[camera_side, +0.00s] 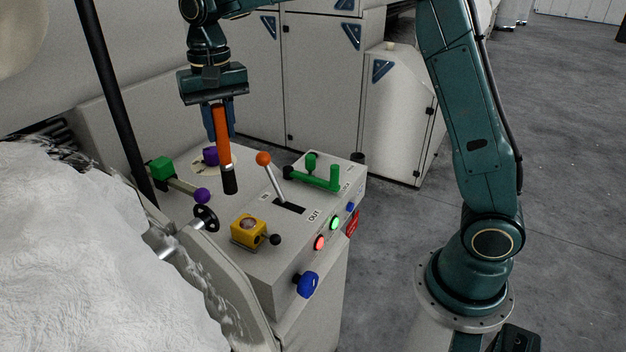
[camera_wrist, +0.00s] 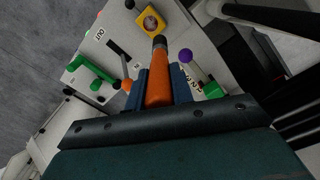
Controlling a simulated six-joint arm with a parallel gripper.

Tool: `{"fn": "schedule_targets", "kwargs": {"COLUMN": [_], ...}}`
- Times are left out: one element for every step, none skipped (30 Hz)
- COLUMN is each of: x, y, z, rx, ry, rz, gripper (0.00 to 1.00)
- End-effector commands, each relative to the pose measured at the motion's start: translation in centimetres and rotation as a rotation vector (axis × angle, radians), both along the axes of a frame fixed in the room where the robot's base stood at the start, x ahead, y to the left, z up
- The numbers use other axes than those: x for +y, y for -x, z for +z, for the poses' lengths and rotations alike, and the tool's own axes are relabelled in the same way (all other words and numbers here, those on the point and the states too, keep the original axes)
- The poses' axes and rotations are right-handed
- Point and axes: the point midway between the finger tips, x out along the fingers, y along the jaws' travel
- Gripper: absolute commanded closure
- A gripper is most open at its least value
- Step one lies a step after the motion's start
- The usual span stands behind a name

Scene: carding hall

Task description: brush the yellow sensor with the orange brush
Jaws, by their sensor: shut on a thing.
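My gripper (camera_side: 219,119) is shut on the orange brush (camera_side: 222,140), which hangs almost upright with its dark bristle end down. The bristle end is in the air above the console, up and to the left of the yellow sensor (camera_side: 243,235) in the side view. The yellow sensor is a small yellow block with a round face on top, on the near part of the console.
A black post (camera_side: 110,90) and a white fibre heap (camera_side: 70,250) stand at left.

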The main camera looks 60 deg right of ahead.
Motion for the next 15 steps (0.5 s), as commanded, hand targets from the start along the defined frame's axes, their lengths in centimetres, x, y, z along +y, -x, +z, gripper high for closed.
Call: {"fn": "schedule_targets", "kwargs": {"x": [0.0,0.0,0.0,0.0,0.0,0.0,0.0,0.0,0.0,0.0,0.0,0.0,0.0,0.0,0.0], "y": [0.0,0.0,0.0,0.0,0.0,0.1,0.1,0.0,0.0,0.0,0.0,0.0,0.0,0.0,0.0], "z": [-0.3,-0.5,-0.8,-1.1,-1.3,-1.7,-2.0,-2.3,-2.6,-2.9,-3.2,-3.5,-3.8,-4.1,-4.4], "rx": [0.001,0.002,0.003,0.002,0.002,0.004,0.004,0.003,0.003,0.004,0.004,0.003,0.003,0.004,0.003], "ry": [0.000,0.000,0.001,0.000,0.000,0.000,0.000,0.001,0.001,0.000,0.000,0.001,0.001,0.000,0.001], "rz": [0.000,0.000,0.000,0.000,0.000,0.000,0.000,0.000,0.000,0.000,0.000,0.000,0.000,0.000,0.000], "gripper": [1.00,1.00,1.00,1.00,1.00,1.00,1.00,1.00,1.00,1.00,1.00,1.00,1.00,1.00,1.00]}}
